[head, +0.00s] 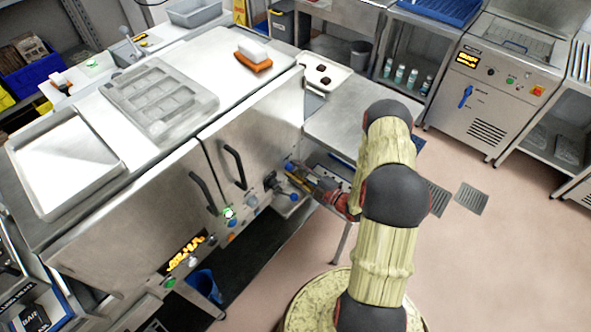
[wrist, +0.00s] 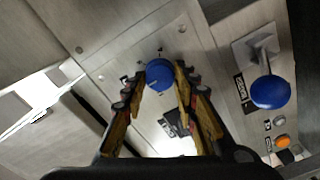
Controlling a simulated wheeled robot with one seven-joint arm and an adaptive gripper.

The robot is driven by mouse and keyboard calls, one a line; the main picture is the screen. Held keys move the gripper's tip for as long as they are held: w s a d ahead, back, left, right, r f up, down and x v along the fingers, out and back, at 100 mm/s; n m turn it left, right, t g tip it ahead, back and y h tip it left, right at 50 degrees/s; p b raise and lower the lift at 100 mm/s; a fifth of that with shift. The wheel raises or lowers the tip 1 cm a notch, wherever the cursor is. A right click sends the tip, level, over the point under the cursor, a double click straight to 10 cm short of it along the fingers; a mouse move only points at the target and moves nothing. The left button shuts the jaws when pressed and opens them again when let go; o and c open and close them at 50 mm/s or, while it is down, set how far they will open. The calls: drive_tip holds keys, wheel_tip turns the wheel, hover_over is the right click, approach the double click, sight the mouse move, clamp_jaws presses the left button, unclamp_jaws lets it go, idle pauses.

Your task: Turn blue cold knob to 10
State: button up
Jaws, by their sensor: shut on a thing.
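The blue cold knob (wrist: 159,75) is a round blue dial on a metal plate in the wrist view, with small dark marks around it that are too small to read. My gripper (wrist: 161,82) is shut on it, one finger on each side. In the head view my gripper (head: 301,174) reaches the front of the steel cabinet from the right. The knob (head: 289,166) shows there only as a small blue patch at the fingertips. Its pointer setting cannot be read in either view.
A blue ball-ended lever (wrist: 270,92) sticks out close to the right of the knob, near an orange button (wrist: 282,142). The cabinet front also has black door handles (head: 234,167). A steel table (head: 345,112) stands behind my arm. The pink floor (head: 480,240) at right is mostly clear.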

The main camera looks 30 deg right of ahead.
idle(0.3)
drive_tip(key=o, duration=1.1)
drive_tip(key=shift+o, duration=0.2)
drive_tip(key=v, duration=1.2)
